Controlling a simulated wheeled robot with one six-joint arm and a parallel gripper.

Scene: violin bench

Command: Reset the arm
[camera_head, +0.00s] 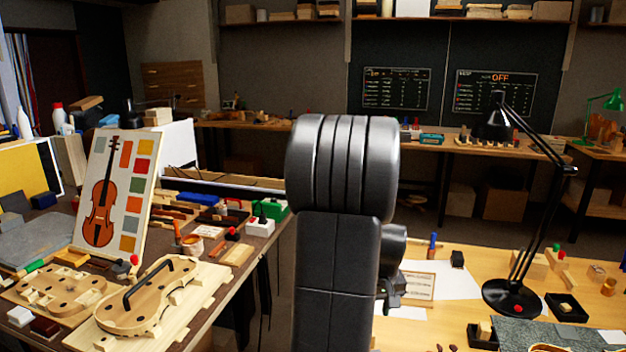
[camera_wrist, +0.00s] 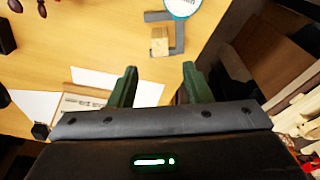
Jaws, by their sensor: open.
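My gripper (camera_wrist: 158,84) shows in the wrist view as two green fingers set apart, open with nothing between them. It points over the light wooden table (camera_wrist: 110,45). A small wooden block (camera_wrist: 159,42) lies beyond the fingertips, beside a grey L-shaped piece (camera_wrist: 180,38). In the head view my arm stands upright in the middle and hides part of the scene behind it.
At left, a dark bench (camera_head: 215,310) carries a violin body (camera_head: 150,298) and a violin colour chart (camera_head: 117,190). At right, a black desk lamp (camera_head: 511,297) stands on the light table. Paper sheets (camera_head: 450,282) lie near my arm. Shelves and chalkboards (camera_head: 396,88) are at the back.

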